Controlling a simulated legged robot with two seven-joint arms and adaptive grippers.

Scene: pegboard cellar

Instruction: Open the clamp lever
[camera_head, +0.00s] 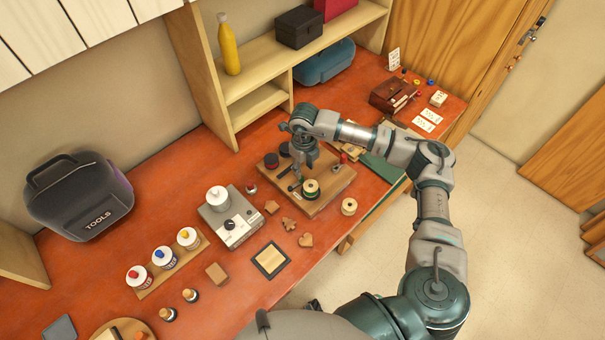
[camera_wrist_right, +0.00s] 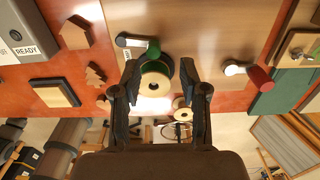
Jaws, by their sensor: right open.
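A wooden board (camera_head: 325,193) on the red bench carries a cream spool on a green and black base (camera_head: 311,188) and a small red-handled part (camera_head: 342,158). My right gripper (camera_head: 299,176) points down over the board. In its wrist view the open, empty jaws (camera_wrist_right: 160,75) frame the spool (camera_wrist_right: 155,82); contact cannot be told. My left gripper is out of view.
Dark round pieces (camera_head: 271,160) sit at the board's left. A grey device with a dial (camera_head: 234,222), wooden cutouts (camera_head: 305,240) and a loose spool (camera_head: 349,207) lie around it. A shelf (camera_head: 245,100) stands behind. A brown box (camera_head: 393,95) is further right.

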